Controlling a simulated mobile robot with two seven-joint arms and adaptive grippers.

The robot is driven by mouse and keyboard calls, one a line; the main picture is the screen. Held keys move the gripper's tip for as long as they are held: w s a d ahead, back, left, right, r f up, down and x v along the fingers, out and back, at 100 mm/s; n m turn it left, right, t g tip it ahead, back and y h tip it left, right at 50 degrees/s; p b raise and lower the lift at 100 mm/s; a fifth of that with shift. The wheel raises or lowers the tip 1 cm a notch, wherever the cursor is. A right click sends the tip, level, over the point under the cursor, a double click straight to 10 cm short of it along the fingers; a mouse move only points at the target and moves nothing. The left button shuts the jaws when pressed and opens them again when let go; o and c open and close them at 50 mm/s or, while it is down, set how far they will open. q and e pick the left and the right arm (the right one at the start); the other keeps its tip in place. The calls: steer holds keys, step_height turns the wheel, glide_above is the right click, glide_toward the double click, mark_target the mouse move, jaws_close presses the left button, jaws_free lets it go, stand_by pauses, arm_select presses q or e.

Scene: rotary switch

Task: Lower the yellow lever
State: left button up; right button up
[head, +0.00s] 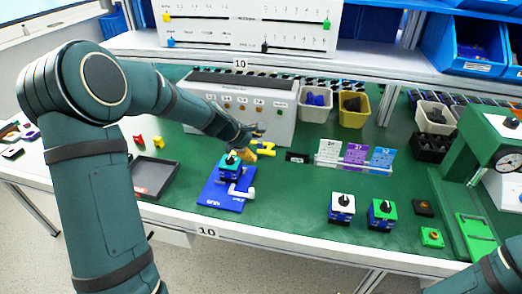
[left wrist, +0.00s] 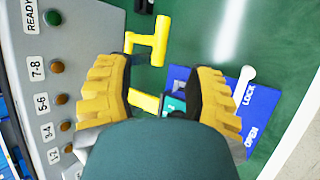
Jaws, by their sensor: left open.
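The yellow lever (head: 267,150) sticks out near the right end of the grey control box, close to my left gripper (head: 251,145). In the left wrist view the lever (left wrist: 151,38) is an H-shaped yellow handle. It lies ahead of and partly between the fingers of my left gripper (left wrist: 163,70). The fingers are spread, with gaps between them and the lever. A lower yellow piece (left wrist: 143,100) shows between the fingers; the wrist hides what lies below it. My right gripper is out of view.
The grey box (head: 272,123) has several buttons. A blue LOCK/OPEN base (head: 214,196) with a white lever (head: 241,192) stands just in front of the gripper; it also shows in the wrist view (left wrist: 262,103). Label cards (head: 355,153) stand to the right. The green mat (head: 285,205) is clear front centre.

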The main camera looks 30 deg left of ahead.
arm_select(q)
steer(key=shift+v, duration=2.25)
steer(key=shift+d, duration=0.1)
